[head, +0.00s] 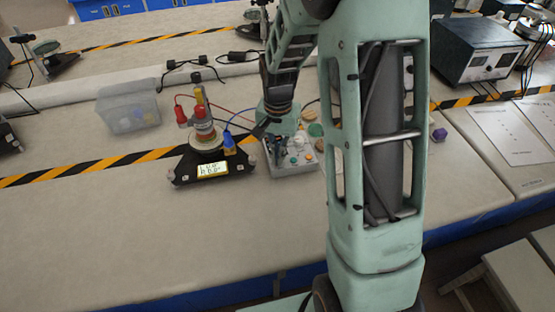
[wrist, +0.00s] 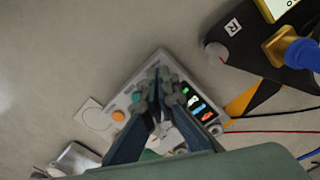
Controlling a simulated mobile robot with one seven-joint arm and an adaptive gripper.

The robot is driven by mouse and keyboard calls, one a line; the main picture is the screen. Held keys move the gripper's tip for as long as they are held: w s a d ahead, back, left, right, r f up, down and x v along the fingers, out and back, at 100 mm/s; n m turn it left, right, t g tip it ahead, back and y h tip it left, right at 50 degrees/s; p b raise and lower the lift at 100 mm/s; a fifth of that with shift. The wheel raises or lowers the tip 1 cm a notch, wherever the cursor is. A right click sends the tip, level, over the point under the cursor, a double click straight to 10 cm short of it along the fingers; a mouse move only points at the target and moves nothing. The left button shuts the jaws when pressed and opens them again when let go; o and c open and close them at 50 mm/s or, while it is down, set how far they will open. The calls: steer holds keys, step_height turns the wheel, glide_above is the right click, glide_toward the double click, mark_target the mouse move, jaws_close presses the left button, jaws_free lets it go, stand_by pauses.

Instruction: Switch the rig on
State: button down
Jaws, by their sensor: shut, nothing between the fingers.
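The rig's grey control box (head: 292,170) sits on the bench, with wires running from it. In the head view my gripper (head: 277,138) points down at the box. The black rig base (head: 212,172) with its lit display stands to the left.
Red and blue plugs with cables rise from the rig base. A clear bin (head: 128,108) stands further left. A power supply (head: 478,50) and paper sheets (head: 512,130) are at the right. The bench front is clear.

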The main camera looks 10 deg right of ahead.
steer(key=shift+r+p, duration=2.35)
steer(key=shift+r, duration=1.05)
